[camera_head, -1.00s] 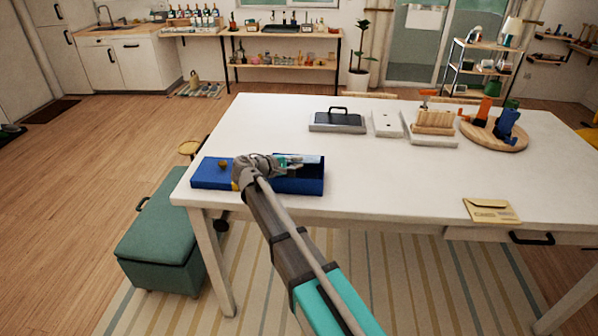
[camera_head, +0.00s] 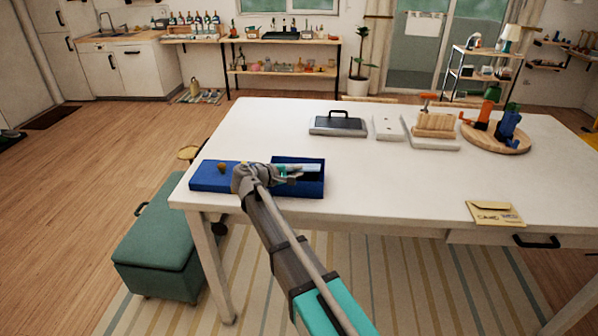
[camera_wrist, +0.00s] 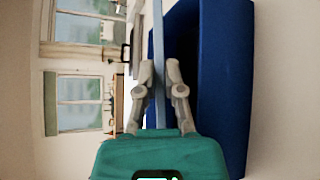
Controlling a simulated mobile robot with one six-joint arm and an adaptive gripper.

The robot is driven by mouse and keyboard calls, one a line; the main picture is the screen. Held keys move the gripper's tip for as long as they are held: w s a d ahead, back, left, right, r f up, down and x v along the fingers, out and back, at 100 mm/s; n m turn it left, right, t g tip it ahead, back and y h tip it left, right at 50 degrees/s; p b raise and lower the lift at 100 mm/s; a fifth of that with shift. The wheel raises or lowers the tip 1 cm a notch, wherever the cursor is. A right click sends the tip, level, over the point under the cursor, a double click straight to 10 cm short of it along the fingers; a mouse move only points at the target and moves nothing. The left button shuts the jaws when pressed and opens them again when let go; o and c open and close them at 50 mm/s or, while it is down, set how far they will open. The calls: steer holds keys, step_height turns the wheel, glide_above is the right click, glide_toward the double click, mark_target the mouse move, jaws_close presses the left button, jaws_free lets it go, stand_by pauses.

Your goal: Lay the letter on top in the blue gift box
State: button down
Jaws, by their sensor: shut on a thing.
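The blue gift box (camera_head: 312,187) stands open near the table's left front corner. Its blue lid (camera_head: 207,178), with a yellowish knob, lies beside it on the left. My gripper (camera_head: 289,172) is at the box opening, shut on a thin pale blue sheet that looks like the letter (camera_head: 310,167). In the wrist view the letter (camera_wrist: 158,45) shows edge-on as a narrow strip between my gripper's fingers (camera_wrist: 159,85), with the blue box (camera_wrist: 222,80) close on the right. My gripper hides part of the box inside; whether the letter touches anything there I cannot tell.
A yellow envelope (camera_head: 494,213) lies at the table's right front. A dark-topped case (camera_head: 338,123), a white block (camera_head: 387,128), a wooden rack (camera_head: 436,122) and a round board (camera_head: 497,138) with figures stand along the back. The table's middle is clear. A green bench (camera_head: 160,235) stands at the left.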

steer(key=shift+f, duration=0.25)
steer(key=c, duration=0.8)
jaws_free()
steer(key=shift+o, duration=0.2)
steer(key=shift+r, duration=0.2)
steer(key=shift+r+p, duration=0.45)
steer(key=shift+p, duration=0.05)
steer(key=p+v, duration=0.3)
steer(key=v, duration=0.9)
steer(key=shift+f, duration=0.1)
